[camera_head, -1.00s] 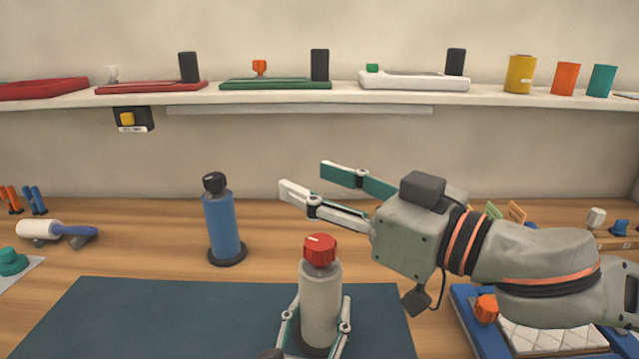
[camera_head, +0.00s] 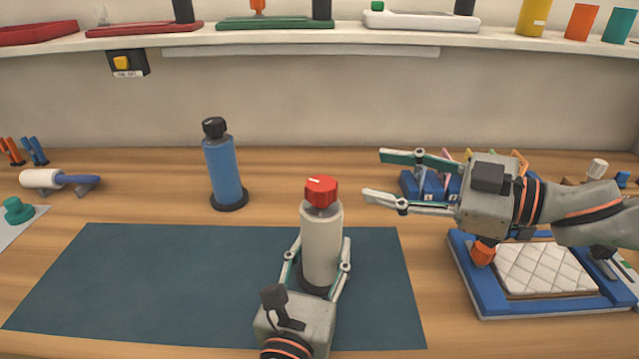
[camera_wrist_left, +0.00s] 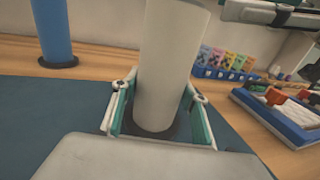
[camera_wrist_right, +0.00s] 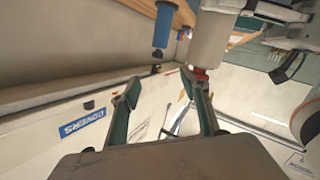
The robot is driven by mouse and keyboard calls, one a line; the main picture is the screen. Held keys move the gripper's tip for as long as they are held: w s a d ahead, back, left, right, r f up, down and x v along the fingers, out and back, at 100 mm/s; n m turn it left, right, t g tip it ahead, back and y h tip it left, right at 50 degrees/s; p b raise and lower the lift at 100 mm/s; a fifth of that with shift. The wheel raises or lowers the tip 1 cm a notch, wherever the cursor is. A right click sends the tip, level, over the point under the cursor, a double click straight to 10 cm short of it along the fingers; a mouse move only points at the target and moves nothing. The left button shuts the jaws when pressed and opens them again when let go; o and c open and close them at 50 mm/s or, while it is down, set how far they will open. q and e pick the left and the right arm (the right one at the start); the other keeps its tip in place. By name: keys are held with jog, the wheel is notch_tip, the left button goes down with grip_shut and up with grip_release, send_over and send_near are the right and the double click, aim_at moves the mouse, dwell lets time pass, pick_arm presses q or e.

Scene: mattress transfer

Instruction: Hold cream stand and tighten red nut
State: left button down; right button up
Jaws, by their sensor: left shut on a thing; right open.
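The cream stand (camera_head: 321,245) stands upright on the dark mat in the head view, with the red nut (camera_head: 321,191) on its top. My left gripper (camera_head: 318,268) is shut around the lower part of the stand, one finger on each side. The left wrist view shows the cream stand (camera_wrist_left: 168,75) between the fingers. My right gripper (camera_head: 375,175) is open and empty, to the right of the red nut and apart from it, fingers pointing left. In the right wrist view its open fingers show (camera_wrist_right: 160,85), with the red nut (camera_wrist_right: 200,73) partly visible beyond them.
A blue stand (camera_head: 222,172) with a black knob stands behind the mat (camera_head: 130,280) to the left. A blue tray (camera_head: 470,285) with a quilted white pad (camera_head: 545,268) lies at right. A shelf (camera_head: 290,40) with coloured bases and cups runs along the back.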

jog(key=m+g+y, duration=0.2)
send_near(335, 189)
jog(key=w+f, duration=0.1)
jog(key=w, duration=0.1)
jog(key=s, duration=0.1)
jog(key=shift+y, duration=0.4)
jog(key=x, duration=1.2)
jog(key=shift+s+a, duration=0.1)
jog(key=shift+s, duration=0.2)
jog(key=c, duration=1.1)
